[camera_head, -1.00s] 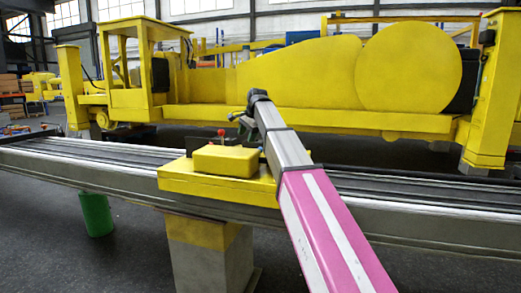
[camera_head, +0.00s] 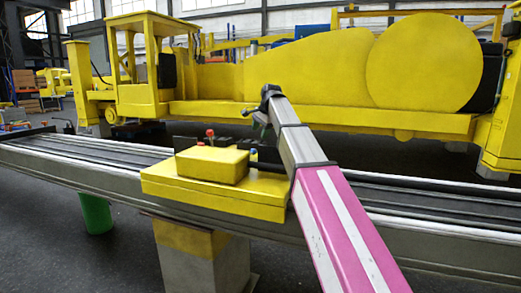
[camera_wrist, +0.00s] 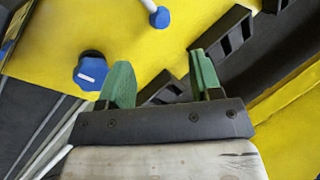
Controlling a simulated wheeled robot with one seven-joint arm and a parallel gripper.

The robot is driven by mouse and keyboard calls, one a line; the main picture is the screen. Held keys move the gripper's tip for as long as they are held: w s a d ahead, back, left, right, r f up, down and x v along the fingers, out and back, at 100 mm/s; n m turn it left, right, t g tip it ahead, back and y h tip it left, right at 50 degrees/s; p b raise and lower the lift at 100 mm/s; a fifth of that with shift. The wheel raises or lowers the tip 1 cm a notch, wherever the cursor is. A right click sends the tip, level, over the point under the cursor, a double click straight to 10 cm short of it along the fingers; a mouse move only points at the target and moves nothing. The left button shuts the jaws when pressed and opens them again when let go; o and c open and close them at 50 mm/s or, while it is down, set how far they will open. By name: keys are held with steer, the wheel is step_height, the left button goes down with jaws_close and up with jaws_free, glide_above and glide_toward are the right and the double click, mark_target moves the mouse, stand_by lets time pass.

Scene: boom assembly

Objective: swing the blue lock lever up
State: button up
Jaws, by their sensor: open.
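In the wrist view, a pale rod with a blue ball end (camera_wrist: 160,18) shows at the top edge, and a blue round knob (camera_wrist: 91,72) with a white mark sits left of my fingers. I cannot tell for sure which of the two is the lock lever. My gripper (camera_wrist: 160,72) has its two green fingers apart with nothing between them, over the yellow plate (camera_wrist: 150,40). In the head view, a small blue tip (camera_head: 253,154) shows behind the yellow block (camera_head: 212,164), beside my arm. My gripper there (camera_head: 254,114) is small and partly hidden by its wrist.
A red knob (camera_head: 210,133) stands behind the yellow block. Black slotted bars (camera_wrist: 222,40) lie close to my right finger. A long grey rail (camera_head: 75,165) carries the yellow base. A large yellow machine (camera_head: 310,75) stands behind.

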mark_target(254, 150)
steer(key=x, duration=1)
steer(key=shift+w+a+f, duration=0.1)
steer(key=shift+w+f, duration=0.05)
steer(key=shift+f, duration=0.15)
jaws_close()
